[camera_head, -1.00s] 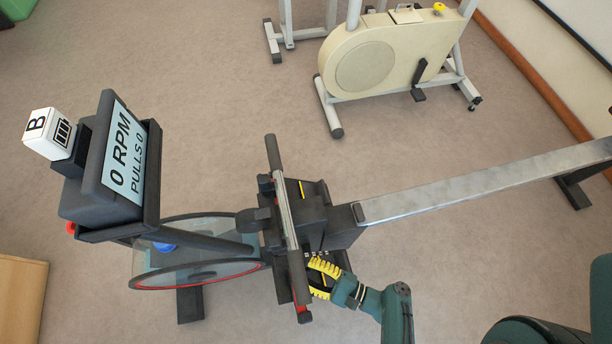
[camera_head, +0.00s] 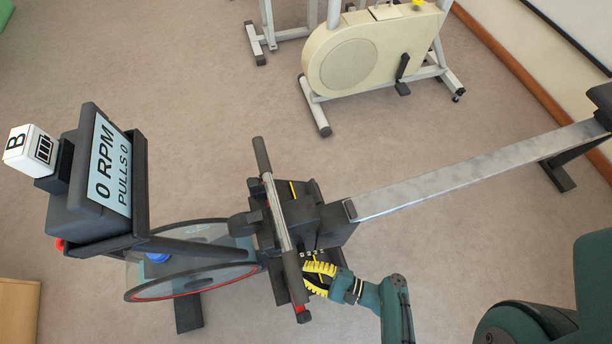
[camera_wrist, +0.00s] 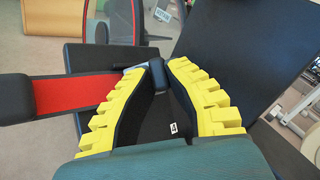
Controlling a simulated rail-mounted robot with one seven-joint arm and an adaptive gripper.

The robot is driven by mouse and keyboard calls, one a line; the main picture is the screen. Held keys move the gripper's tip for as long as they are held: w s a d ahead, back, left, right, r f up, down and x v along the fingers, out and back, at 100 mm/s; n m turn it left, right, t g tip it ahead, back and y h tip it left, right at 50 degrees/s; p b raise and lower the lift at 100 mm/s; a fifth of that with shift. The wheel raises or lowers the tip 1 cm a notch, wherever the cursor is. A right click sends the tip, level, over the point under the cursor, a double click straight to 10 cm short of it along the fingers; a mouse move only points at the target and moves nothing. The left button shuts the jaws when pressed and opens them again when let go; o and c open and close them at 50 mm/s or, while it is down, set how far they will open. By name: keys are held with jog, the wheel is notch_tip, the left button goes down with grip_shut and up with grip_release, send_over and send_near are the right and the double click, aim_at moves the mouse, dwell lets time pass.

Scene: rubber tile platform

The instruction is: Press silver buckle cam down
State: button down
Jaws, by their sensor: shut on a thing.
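The silver buckle cam (camera_wrist: 133,69) is a small grey metal piece at the end of a red strap (camera_wrist: 75,94) on the rowing machine's black footplate (camera_wrist: 85,56). My gripper (camera_wrist: 163,66) has its yellow-backed fingers drawn together at the tips around a small part at the buckle; the left tip overlaps the cam. The fingers hide much of the buckle, so its exact angle cannot be told. In the head view my gripper (camera_head: 308,276) is at the near footplate, beside the handle bar (camera_head: 278,213), and the buckle cannot be made out.
The handle bar crosses close to my gripper. The console (camera_head: 108,165) reads 0 RPM and PULLS 0, above the flywheel (camera_head: 195,275). The metal rail (camera_head: 470,170) runs right. A cream exercise bike (camera_head: 370,50) stands behind, with open floor between.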

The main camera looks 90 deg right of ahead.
jog(key=shift+w+d+r+g+y+p, duration=0.1)
jog(key=shift+d+r+g+y+p, duration=0.1)
jog(key=shift+y+p, duration=0.55)
jog(key=shift+w+d+r+g+y+p, duration=0.15)
jog(key=shift+y+p, duration=0.3)
jog(key=shift+p, duration=0.55)
jog(key=shift+w+d+f+y+p, duration=0.2)
jog(key=shift+d+y+p, duration=0.2)
jog(key=shift+y+p, duration=0.55)
jog(key=y, duration=0.1)
jog(key=p, duration=0.1)
jog(key=y, duration=0.1)
jog(key=shift+w+d+f+g+y, duration=0.25)
jog(key=shift+d+f+g+y, duration=0.1)
jog(key=shift+d, duration=0.05)
jog(key=shift+w+d+f+g+y, duration=0.2)
jog(key=shift+w+f+g+y, duration=0.1)
jog(key=shift+y, duration=0.6)
jog(key=shift+w+d+f+g+y, duration=0.15)
jog(key=shift+f+g+y, duration=0.15)
jog(key=shift+y, duration=0.6)
jog(key=c, duration=1)
grip_release()
jog(key=shift+w, duration=0.1)
jog(key=shift+c, duration=0.2)
